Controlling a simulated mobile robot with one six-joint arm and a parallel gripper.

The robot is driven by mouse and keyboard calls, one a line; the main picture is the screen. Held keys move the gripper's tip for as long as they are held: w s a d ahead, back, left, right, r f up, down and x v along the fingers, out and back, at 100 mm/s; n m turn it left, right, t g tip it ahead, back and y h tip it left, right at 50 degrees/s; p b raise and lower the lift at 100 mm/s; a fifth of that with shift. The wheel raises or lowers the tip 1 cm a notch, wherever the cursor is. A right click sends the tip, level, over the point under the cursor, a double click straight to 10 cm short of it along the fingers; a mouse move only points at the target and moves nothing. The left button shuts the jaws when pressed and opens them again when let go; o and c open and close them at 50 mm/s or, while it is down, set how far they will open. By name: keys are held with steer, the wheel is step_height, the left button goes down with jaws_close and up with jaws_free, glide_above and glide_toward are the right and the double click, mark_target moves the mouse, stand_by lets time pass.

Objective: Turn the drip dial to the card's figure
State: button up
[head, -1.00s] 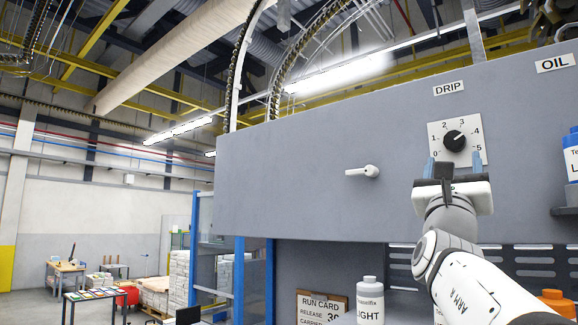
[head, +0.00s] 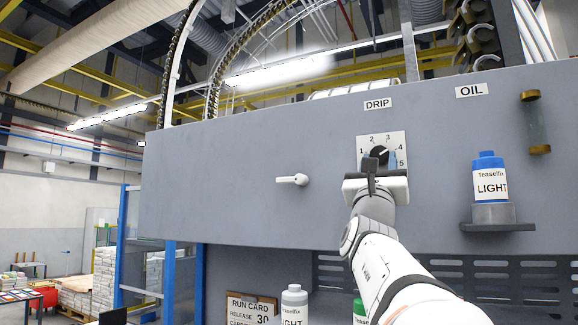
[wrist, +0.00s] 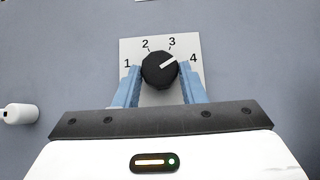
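The black drip dial (head: 379,155) sits on a white numbered plate (head: 396,141) under the DRIP label (head: 378,104). In the wrist view the dial's white pointer mark (wrist: 169,64) lies between 3 and 4, nearer 4. My gripper (wrist: 160,73) is in front of the dial, with one blue finger at each side of it. The fingers look open, with narrow gaps to the dial. The run card (head: 250,305) on the lower panel reads "RELEASE 30"; its lower lines are cut off by the frame edge, so no drip figure is legible.
A white lever handle (head: 293,180) sticks out of the panel left of the dial. A blue-capped bottle (head: 490,178) stands on a small shelf at right, under the OIL label (head: 471,91). A white bottle (head: 294,303) stands beside the run card.

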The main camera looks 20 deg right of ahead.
steer(key=c, duration=0.5)
steer(key=shift+o, duration=0.2)
steer(key=shift+w+a+m+g+h+b, duration=0.1)
steer(key=shift+m+g+h+b, duration=0.4)
steer(key=shift+m+g+h, duration=0.6)
steer(key=shift+m, duration=0.3)
steer(key=o, duration=1)
steer(key=b+v, duration=0.4)
steer(key=v, duration=0.3)
steer(key=shift+s+a+f, duration=0.2)
steer(key=shift+s+a, duration=0.1)
